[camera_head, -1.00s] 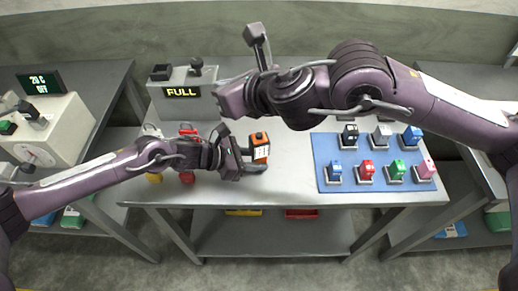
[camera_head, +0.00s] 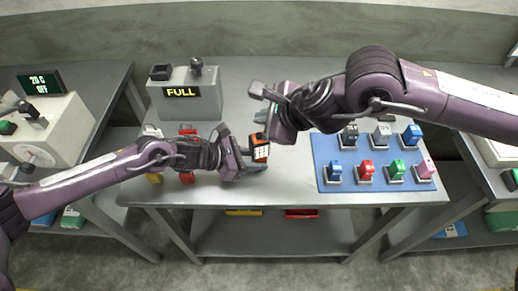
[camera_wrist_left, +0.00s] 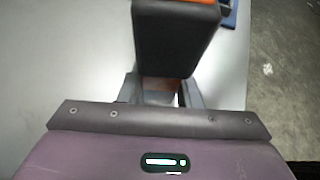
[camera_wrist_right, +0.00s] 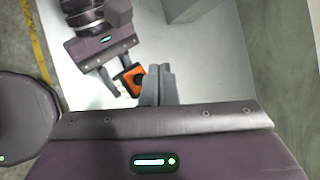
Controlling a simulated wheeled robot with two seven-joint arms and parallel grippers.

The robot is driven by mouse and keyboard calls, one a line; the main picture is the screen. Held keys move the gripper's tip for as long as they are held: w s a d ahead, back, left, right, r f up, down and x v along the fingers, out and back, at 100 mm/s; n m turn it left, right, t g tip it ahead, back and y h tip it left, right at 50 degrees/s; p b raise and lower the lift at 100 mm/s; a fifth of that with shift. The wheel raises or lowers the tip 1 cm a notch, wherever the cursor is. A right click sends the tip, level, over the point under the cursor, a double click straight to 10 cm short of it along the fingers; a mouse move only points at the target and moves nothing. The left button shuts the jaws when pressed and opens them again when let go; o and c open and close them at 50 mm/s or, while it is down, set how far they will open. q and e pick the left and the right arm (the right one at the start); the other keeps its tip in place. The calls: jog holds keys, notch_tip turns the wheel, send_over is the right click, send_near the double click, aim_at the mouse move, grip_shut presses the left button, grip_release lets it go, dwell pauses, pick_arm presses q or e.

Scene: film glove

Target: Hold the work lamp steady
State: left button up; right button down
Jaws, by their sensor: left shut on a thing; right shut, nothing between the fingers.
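The work lamp (camera_head: 260,150) is a small orange and black block with a white gridded panel facing forward. My left gripper (camera_head: 249,158) is shut on it over the table's front part. In the left wrist view the lamp's dark body (camera_wrist_left: 175,38) sits between the fingers and hides part of them. My right gripper (camera_head: 263,116) is shut and empty, close above and behind the lamp. In the right wrist view its closed fingers (camera_wrist_right: 157,84) appear just beside the lamp's orange body (camera_wrist_right: 131,77). I cannot tell whether they touch it.
A blue mat (camera_head: 325,177) with several coloured blocks lies at the right. Red and yellow items (camera_head: 187,177) lie beside my left forearm. The table's middle back is clear.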

jog(key=shift+f, duration=1.15)
jog(key=shift+f, duration=0.15)
dwell(1.1)
jog(key=shift+f, duration=0.25)
jog(key=shift+f, duration=0.45)
dwell(0.6)
jog(key=shift+r, duration=0.9)
notch_tip(320, 180, up, 6)
dwell(0.4)
